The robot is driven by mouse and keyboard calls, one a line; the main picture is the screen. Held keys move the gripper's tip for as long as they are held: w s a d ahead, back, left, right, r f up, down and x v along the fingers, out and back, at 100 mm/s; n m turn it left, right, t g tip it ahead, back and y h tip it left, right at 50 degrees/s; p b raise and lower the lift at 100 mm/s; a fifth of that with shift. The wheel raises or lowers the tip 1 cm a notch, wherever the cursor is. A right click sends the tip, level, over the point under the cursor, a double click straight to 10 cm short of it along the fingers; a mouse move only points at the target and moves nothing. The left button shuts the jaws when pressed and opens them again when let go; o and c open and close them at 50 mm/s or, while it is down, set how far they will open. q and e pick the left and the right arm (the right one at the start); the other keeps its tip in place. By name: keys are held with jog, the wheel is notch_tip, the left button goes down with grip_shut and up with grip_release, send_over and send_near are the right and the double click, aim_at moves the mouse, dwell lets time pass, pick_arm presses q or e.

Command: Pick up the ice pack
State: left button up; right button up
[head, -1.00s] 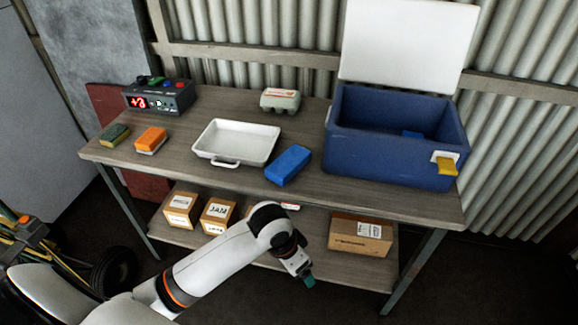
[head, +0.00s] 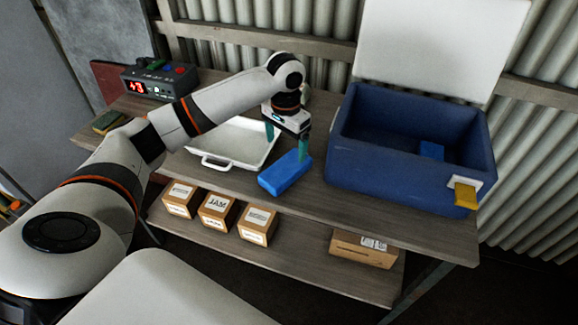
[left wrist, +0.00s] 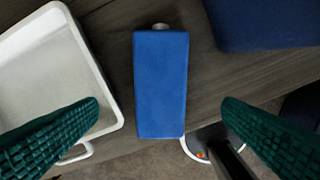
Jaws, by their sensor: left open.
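The blue ice pack (head: 285,174) lies flat on the wooden bench, between the white tray (head: 214,163) and the blue cooler (head: 395,180). My left gripper (head: 287,142) is open above it, with teal fingertips pointing down. In the left wrist view the ice pack (left wrist: 161,85) shows between the two spread green fingers, with a small grey cap at its top end and no visible finger contact. Another blue block (head: 431,150) lies inside the open cooler. My right gripper is not in view.
A device with a red display (head: 158,82) and a sponge (head: 108,121) are at the left. Boxes (head: 257,225) stand on the lower shelf.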

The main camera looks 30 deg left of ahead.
aim_at(287, 165)
pick_arm(q)
notch_tip(287, 165, down, 3)
jog(key=shift+r, duration=0.1)
notch_tip(287, 165, down, 4)
jog(key=shift+r, duration=0.2)
notch_tip(287, 165, down, 2)
jog(key=shift+w+f, duration=0.1)
jog(key=shift+f, duration=0.25)
jog(key=shift+c, duration=0.7)
jog(key=shift+r, duration=0.1)
jog(key=c, duration=1.3)
notch_tip(287, 165, up, 10)
jog(key=shift+f, duration=0.1)
jog(key=shift+c, duration=0.2)
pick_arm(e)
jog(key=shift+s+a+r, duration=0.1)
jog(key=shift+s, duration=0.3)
